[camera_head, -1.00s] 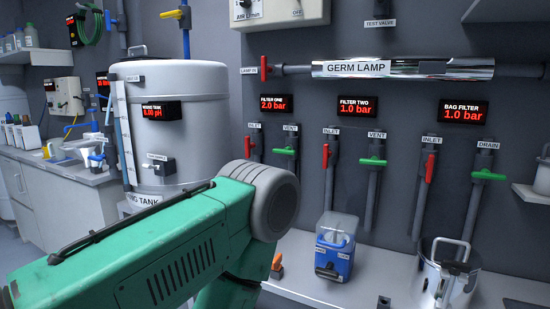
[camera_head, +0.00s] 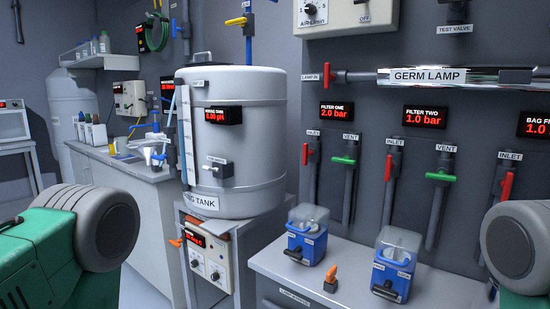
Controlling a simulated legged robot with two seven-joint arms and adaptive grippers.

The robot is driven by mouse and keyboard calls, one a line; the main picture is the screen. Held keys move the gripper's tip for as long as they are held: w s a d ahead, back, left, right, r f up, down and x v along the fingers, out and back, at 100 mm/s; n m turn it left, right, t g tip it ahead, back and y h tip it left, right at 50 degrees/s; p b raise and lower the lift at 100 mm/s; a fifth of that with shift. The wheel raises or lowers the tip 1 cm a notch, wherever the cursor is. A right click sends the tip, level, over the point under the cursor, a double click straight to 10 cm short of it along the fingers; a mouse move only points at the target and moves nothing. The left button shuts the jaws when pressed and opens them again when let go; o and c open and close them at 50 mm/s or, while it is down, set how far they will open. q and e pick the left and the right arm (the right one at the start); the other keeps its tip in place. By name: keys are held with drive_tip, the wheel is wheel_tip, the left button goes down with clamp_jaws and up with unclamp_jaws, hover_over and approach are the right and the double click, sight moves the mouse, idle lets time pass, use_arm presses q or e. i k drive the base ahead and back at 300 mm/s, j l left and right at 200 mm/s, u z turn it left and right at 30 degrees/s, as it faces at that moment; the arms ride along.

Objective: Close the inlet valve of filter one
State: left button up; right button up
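The filter one inlet valve has a red handle (camera_head: 306,153) on a grey wall pipe, under a label reading INLET. The handle stands vertical, in line with the pipe. The filter one display (camera_head: 337,110) above reads 2.0 bar. Beside it on the right, the filter one vent has a green handle (camera_head: 344,160) that lies level, across its pipe. Neither gripper is in view. Only green and grey links of my arms show at the lower left and right edges, apart from the valve.
A big mixing tank (camera_head: 240,140) stands left of the valve. Two blue-based clear containers (camera_head: 307,248) and an orange-handled item (camera_head: 330,279) sit on the bench (camera_head: 345,262) below. Filter two's red inlet handle (camera_head: 389,168) is to the right. The wall before the valve is unobstructed.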

sight(307, 153)
drive_tip(key=i+j+z, duration=0.1)
drive_tip(key=i+j, duration=0.45)
drive_tip(key=j, duration=0.25)
drive_tip(key=i+j+z, duration=0.15)
drive_tip(key=i+j, duration=0.15)
drive_tip(key=i+j+z, duration=0.1)
drive_tip(key=j, duration=0.45)
drive_tip(key=i, duration=0.1)
